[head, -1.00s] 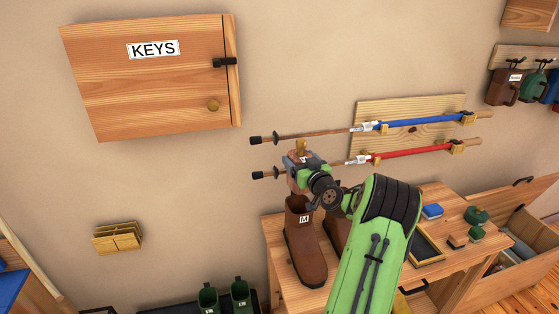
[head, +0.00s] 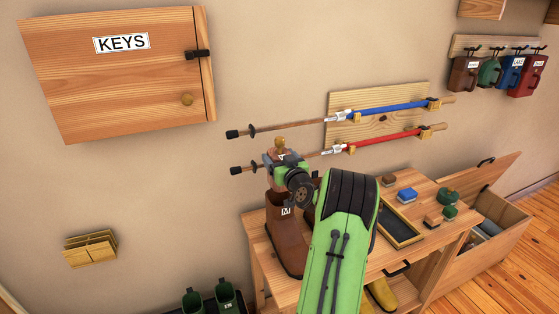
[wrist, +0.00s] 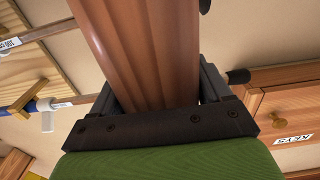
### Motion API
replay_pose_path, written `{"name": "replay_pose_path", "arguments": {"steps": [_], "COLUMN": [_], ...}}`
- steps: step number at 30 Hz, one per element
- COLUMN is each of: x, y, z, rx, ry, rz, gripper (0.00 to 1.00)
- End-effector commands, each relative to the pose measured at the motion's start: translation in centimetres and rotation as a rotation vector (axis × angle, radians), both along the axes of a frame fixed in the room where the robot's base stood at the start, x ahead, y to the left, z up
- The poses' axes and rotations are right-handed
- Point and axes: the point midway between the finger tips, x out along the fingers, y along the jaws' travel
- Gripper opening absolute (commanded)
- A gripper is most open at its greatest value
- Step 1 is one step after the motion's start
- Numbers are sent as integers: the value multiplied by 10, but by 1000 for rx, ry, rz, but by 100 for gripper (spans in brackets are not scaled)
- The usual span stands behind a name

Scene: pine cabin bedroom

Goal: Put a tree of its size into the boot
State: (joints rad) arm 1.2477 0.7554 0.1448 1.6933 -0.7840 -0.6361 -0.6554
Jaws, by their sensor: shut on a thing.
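A brown boot (head: 288,245) with a white M label stands upright on the wooden bench. A second brown boot is mostly hidden behind my arm. My gripper (head: 280,160) is just above the open top of the M boot. It is shut on a reddish-brown wooden tree; the tree fills the space between the fingers in the wrist view (wrist: 140,50). In the head view a brass-coloured knob (head: 280,143) and a small unreadable white mark show at the gripper. Whether the tree's lower end is inside the boot is hidden.
Two walking poles, blue (head: 390,107) and red (head: 385,142), hang on the wall close behind my gripper. A dark tray (head: 400,228), brushes and tins lie on the bench (head: 390,262). An open chest (head: 490,235) stands right. The KEYS cabinet (head: 110,80) hangs left.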

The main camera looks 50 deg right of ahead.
Motion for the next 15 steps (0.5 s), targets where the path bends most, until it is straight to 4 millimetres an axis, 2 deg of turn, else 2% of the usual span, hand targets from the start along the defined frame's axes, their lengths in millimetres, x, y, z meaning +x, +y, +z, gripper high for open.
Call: {"name": "replay_pose_path", "arguments": {"steps": [1, 7, 15], "x": [0, 0, 0], "y": [0, 0, 0], "z": [-10, -29, -35], "rx": [-2, -4, -3], "ry": [-2, -1, -2], "rz": [0, 0, 0], "gripper": [29, 29, 29]}}
